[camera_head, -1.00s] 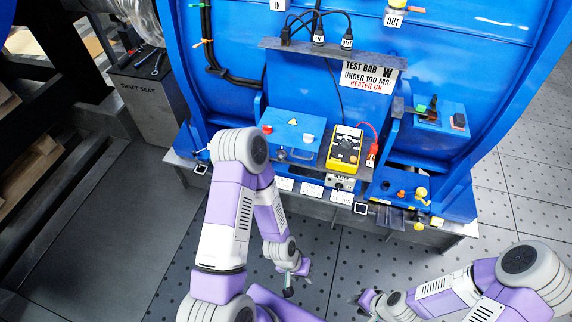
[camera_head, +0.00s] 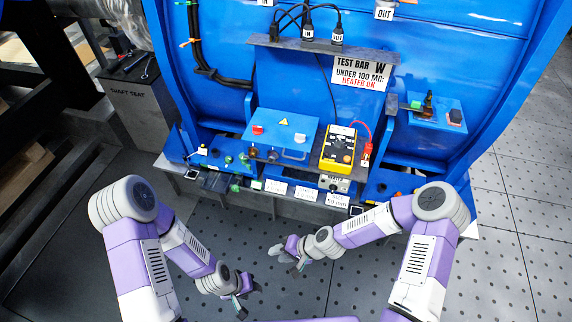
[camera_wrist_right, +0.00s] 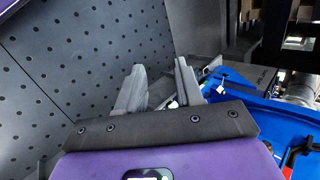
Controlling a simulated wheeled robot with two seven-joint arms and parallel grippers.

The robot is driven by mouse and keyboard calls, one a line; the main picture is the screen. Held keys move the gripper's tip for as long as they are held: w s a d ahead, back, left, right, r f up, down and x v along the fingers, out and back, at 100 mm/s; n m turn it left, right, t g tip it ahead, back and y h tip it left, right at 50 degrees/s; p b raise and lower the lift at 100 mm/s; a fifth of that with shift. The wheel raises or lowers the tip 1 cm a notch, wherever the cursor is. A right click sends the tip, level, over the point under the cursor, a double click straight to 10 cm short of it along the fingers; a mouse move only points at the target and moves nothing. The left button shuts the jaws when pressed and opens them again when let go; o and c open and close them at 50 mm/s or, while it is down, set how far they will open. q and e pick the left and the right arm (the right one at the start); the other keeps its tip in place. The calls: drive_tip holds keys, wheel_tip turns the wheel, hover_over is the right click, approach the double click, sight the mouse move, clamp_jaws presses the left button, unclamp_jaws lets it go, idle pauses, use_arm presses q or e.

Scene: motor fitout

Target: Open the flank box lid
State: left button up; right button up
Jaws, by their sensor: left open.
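A blue box with a flat lid (camera_head: 283,124) sits on the blue machine's ledge in the head view. The lid bears a red knob, a yellow warning triangle and a pale knob. A bar handle (camera_head: 293,156) shows at its front edge. The lid looks down. My left gripper (camera_head: 243,302) is open and empty, low over the floor, well in front of the box. My right gripper (camera_head: 283,254) is in front of the ledge, below the box in the picture. The right wrist view shows its two fingers (camera_wrist_right: 160,75) apart with nothing between them.
A yellow meter (camera_head: 339,148) stands right of the box, with a red lead beside it. Small connectors (camera_head: 240,160) and white labels line the ledge. A shelf with cables (camera_head: 300,42) is above. The perforated floor (camera_head: 330,285) in front is clear.

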drive_tip(key=w+r+m+t+y+b, duration=0.2)
drive_tip(key=w+r+t+y+b, duration=0.1)
drive_tip(key=w, duration=0.8)
drive_tip(key=m+t+y+b, duration=0.2)
drive_tip(key=m+t+b, duration=0.2)
drive_tip(key=t, duration=0.2)
approach(292, 158)
drive_tip(key=x, duration=0.3)
drive_tip(key=b+x, duration=0.1)
drive_tip(key=x, duration=0.6)
drive_tip(key=shift+w+f, duration=0.2)
use_arm(q)
wheel_tip(292, 158, down, 9)
drive_tip(key=shift+f, duration=0.15)
use_arm(e)
drive_tip(key=shift+c, duration=0.2)
clamp_jaws()
